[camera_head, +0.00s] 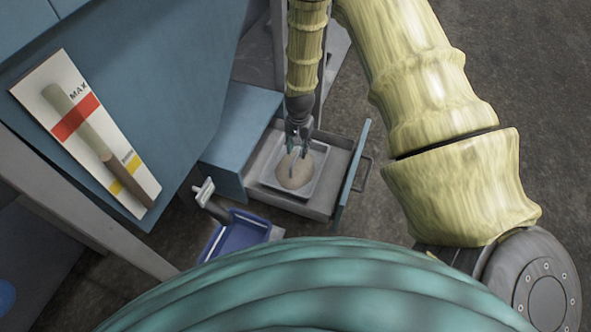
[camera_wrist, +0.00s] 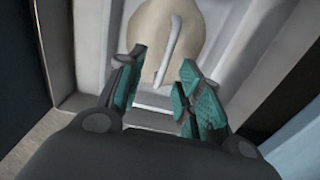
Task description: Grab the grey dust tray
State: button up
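A light grey square tray (camera_head: 318,168) lies inside an open drawer in the head view. A round beige mass (camera_head: 294,172) rests in it, and I cannot tell exactly what it is. My gripper (camera_head: 298,150) points down over the tray's far part. In the wrist view my gripper (camera_wrist: 163,62) is open, with teal finger pads apart. A thin whitish curved handle (camera_wrist: 176,38) lies over the beige mass (camera_wrist: 148,30), in line with the gap between the fingers. I see no contact with it. The tray's near parts are partly hidden by my gripper in the wrist view.
The open drawer's blue front panel (camera_head: 353,175) stands right of the tray, and its walls are close around it. A blue dustpan (camera_head: 240,234) with a grey handle is at the lower left. A white board (camera_head: 70,90) with a stick-like tool on it lies on the blue surface at left.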

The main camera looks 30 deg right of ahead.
aim_at(296, 157)
jog(key=shift+w+a+f+b, duration=0.1)
jog(key=shift+a+f+b, duration=0.1)
jog(key=shift+f+b, duration=1.05)
jog(key=shift+a+f+b, duration=0.2)
jog(key=shift+f+b, duration=0.25)
jog(key=shift+f, duration=1.55)
grip_shut()
jog(key=shift+r, duration=0.1)
